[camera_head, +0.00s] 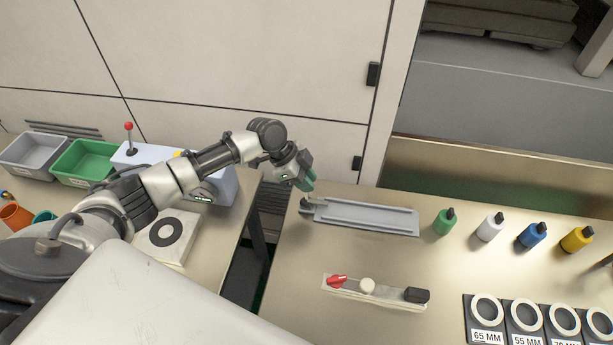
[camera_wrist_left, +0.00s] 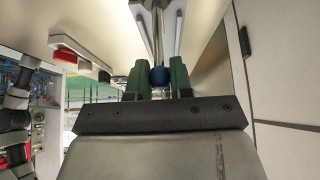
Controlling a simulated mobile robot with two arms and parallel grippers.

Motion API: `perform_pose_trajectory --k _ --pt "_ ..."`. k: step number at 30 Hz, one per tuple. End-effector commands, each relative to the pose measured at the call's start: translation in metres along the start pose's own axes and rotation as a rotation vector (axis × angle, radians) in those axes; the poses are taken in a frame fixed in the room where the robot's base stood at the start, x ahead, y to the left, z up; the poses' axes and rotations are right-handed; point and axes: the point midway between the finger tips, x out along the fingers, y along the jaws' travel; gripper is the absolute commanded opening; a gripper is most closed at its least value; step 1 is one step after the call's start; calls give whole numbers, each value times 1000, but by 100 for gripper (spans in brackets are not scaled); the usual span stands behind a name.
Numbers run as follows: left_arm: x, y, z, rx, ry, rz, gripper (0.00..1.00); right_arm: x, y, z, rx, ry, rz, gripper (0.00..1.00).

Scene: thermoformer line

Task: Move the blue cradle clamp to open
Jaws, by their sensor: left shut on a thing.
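The grey cradle (camera_head: 365,217) is a long, shallow channel on the table, and its rails (camera_wrist_left: 177,35) stretch away in the left wrist view. The blue cradle clamp shows as a round blue knob (camera_wrist_left: 159,76) between the two green fingers in the left wrist view. My left gripper (camera_head: 306,184) is at the cradle's left end, shut on this knob. In the head view the gripper hides the knob, and I cannot tell the clamp's angle. My right gripper is not in view.
Several bottles, including a green one (camera_head: 444,222), stand right of the cradle. A pale block (camera_head: 387,299) with a red piece lies in front. A gap separates this table from the left one, which holds a green bin (camera_head: 85,160) and a red-knobbed lever (camera_head: 129,127).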

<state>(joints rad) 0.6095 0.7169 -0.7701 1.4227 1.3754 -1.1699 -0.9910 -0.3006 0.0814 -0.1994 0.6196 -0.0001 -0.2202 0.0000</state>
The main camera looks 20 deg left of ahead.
Motion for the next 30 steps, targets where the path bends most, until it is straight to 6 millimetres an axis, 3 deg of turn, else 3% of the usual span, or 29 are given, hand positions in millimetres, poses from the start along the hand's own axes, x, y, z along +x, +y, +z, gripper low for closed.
perform_pose_trajectory --k 9,22,30 --pt "-9 0 23 -3 -10 -1 0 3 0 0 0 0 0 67" --pt "-11 -1 26 -2 -10 -1 0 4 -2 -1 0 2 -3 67" --pt "-12 -1 43 -4 -12 -1 0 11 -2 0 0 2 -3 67"
